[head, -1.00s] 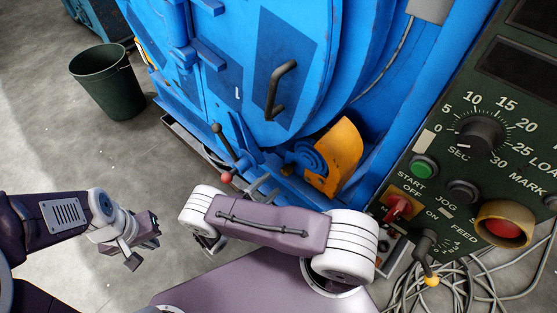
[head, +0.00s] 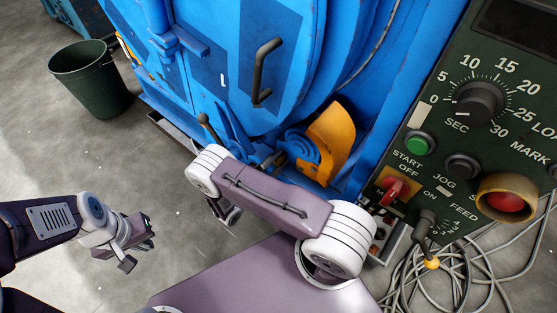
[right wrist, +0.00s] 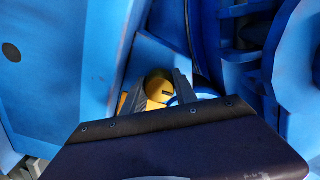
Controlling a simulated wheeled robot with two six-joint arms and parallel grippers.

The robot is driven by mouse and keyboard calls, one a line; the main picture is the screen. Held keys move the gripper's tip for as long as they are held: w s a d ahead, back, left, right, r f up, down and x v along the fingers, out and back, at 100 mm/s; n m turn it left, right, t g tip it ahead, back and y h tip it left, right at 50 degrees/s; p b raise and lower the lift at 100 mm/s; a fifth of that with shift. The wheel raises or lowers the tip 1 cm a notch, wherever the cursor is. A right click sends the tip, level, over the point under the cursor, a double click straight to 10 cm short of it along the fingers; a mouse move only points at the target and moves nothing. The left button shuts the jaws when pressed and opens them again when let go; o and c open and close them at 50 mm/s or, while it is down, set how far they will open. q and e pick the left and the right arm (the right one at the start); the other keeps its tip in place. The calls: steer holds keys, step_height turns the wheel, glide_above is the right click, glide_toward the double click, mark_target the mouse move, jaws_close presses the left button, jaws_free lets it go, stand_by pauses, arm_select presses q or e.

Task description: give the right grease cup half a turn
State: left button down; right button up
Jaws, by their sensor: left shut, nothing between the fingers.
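A round yellow part (right wrist: 160,88) with a dark slot, likely the right grease cup, shows in the right wrist view, set among the blue machine parts. The two fingers of my right gripper (right wrist: 157,92) stand apart, one on each side of it in the picture. I cannot tell whether they touch it. Its lower part is hidden by the dark gripper body. In the head view my right arm covers most of this gripper and the cup. My left gripper (head: 140,241) is shut and empty, over the floor at the lower left.
The blue machine (head: 205,80) fills the back, with a black door handle (head: 262,72) and an orange guard (head: 328,143). A green control panel (head: 450,165) stands at the right, with loose cables (head: 465,275) below. A dark bin (head: 92,80) stands on open floor at the left.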

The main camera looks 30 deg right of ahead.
jaws_close()
steer(key=shift+m, duration=0.3)
